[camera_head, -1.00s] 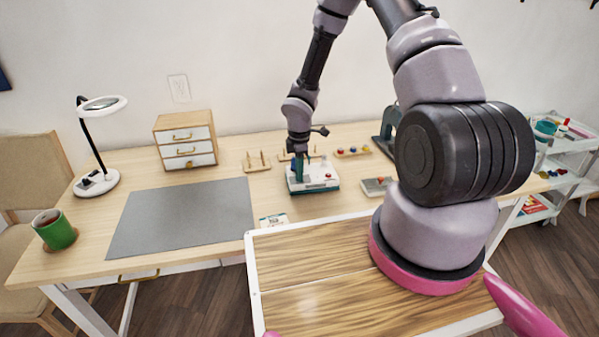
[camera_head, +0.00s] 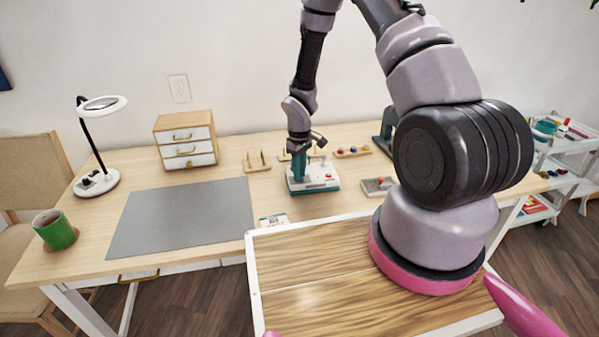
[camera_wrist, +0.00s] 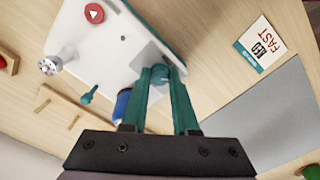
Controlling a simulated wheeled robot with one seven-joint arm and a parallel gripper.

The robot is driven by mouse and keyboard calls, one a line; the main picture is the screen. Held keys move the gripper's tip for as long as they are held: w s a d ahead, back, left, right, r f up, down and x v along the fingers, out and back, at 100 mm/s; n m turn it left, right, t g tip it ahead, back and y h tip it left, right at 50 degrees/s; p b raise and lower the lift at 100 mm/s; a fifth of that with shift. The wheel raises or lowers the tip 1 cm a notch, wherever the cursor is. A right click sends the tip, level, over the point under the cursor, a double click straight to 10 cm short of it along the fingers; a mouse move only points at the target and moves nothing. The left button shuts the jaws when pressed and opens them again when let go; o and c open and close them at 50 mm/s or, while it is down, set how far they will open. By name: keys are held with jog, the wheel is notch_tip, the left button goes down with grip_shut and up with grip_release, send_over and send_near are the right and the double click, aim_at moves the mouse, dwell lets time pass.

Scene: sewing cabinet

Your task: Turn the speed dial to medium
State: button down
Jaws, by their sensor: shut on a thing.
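The white and teal sewing machine (camera_head: 318,181) stands on the table in the head view, below my gripper (camera_head: 300,176). In the wrist view its white top (camera_wrist: 85,35) fills the upper left. My gripper (camera_wrist: 160,75) points down with its teal fingers shut on the small teal speed dial (camera_wrist: 160,71). The fingers partly hide the dial, and I cannot read its setting. A red button with a white triangle (camera_wrist: 94,13) and a silver knob (camera_wrist: 50,65) are on the machine, away from my fingers.
A blue spool (camera_wrist: 122,104) is close to my left finger. A grey mat (camera_head: 180,220) lies left of the machine. A small drawer cabinet (camera_head: 185,140), a ring lamp (camera_head: 97,180) and a green mug (camera_head: 56,232) stand further left. A grey tray (camera_head: 377,187) lies to the right.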

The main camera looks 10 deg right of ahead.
jog(key=m, duration=0.7)
dwell(0.6)
jog(key=c, duration=0.7)
grip_release()
notch_tip(320, 180, up, 11)
jog(key=shift+f, duration=0.1)
